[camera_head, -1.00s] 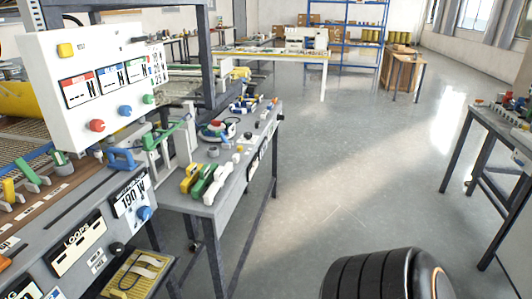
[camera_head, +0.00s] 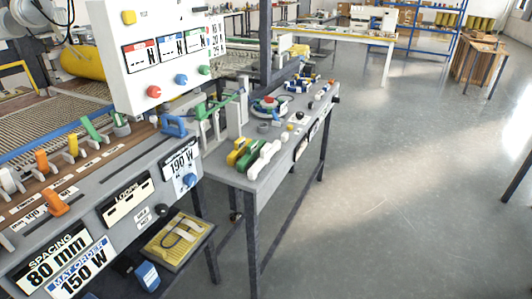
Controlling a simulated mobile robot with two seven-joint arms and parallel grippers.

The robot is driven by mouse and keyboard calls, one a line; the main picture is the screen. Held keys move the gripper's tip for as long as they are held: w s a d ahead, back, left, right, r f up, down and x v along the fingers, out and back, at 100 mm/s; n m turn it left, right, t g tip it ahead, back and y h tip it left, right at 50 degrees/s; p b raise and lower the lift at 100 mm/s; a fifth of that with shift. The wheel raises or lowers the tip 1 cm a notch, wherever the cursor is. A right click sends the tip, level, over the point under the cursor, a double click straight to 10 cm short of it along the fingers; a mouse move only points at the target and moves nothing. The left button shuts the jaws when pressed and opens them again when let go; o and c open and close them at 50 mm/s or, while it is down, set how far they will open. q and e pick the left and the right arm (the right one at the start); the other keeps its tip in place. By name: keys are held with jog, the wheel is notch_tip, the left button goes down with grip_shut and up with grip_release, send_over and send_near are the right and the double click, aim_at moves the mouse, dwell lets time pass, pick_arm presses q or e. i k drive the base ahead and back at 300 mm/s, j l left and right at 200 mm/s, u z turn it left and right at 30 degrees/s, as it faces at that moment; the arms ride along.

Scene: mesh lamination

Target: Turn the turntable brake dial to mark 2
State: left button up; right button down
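A small round turntable-like item (camera_head: 266,106), with red and green parts, sits on the grey side table (camera_head: 232,178) right of the machine. A small dark knob (camera_head: 300,115) stands on that table to its right. The marks are too small to read, and I cannot tell whether this knob is the brake dial. Neither of my grippers is in view.
The machine's front panel (camera_head: 125,210) has a blue knob (camera_head: 190,180) below a "190 W" label. Yellow, green and white clamp-like pieces (camera_head: 252,153) lie on the side table's near end. The floor (camera_head: 400,190) at right is open.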

aim_at(300, 115)
jog(key=z, duration=0.25)
jog(key=i+l+u, duration=0.1)
jog(key=u, duration=0.3)
jog(key=l+u, duration=0.1)
jog(key=u, duration=0.3)
jog(key=i+l+u, duration=0.1)
jog(key=u, duration=0.3)
jog(key=i+l+u, duration=0.1)
jog(key=l+u, duration=0.15)
jog(key=l, duration=0.2)
jog(key=l+u, duration=0.3)
jog(key=l, duration=0.15)
jog(key=l+u, duration=0.2)
jog(key=l, duration=0.75)
jog(key=l+u, duration=0.15)
jog(key=l, duration=0.8)
